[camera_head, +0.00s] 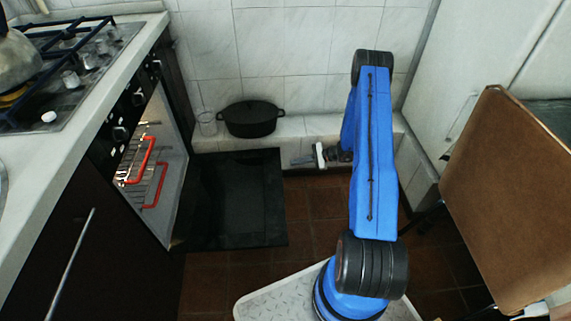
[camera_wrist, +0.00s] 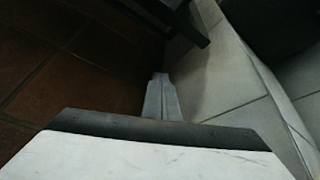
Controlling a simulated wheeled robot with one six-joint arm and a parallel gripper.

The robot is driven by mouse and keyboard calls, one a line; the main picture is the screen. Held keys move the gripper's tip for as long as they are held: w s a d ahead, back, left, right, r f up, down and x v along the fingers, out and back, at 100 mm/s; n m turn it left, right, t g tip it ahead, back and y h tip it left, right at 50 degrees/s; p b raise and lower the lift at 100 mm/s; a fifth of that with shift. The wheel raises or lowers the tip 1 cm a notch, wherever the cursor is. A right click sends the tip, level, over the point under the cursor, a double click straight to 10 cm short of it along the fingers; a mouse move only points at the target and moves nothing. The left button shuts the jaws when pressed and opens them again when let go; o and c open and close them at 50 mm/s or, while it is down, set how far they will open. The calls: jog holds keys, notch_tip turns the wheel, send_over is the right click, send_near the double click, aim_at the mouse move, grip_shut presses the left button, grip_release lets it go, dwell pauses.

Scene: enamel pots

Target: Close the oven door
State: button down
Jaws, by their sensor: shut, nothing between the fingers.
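The oven (camera_head: 155,165) is at the left in the head view, its cavity showing wire racks with red handles. Its dark oven door (camera_head: 232,200) is folded down, about level above the floor. My gripper (camera_head: 298,162) is to the right of the door's far corner, near the tiled ledge, pointing left. Its grey fingers show together and empty in the wrist view (camera_wrist: 160,78). A dark bar-like edge at the top of the wrist view, likely the oven door (camera_wrist: 150,18), lies ahead of the fingertips. I cannot tell whether they touch.
A black pot (camera_head: 252,118) and a glass jar (camera_head: 207,123) stand on the tiled ledge (camera_head: 291,126) behind the door. A brown chair back (camera_head: 520,190) stands at the right. Tiled floor (camera_head: 312,205) is open between the door and my arm.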

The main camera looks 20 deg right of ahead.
jog(key=w+a, duration=0.2)
jog(key=a, duration=0.6)
jog(key=shift+w+a, duration=0.35)
dwell(0.4)
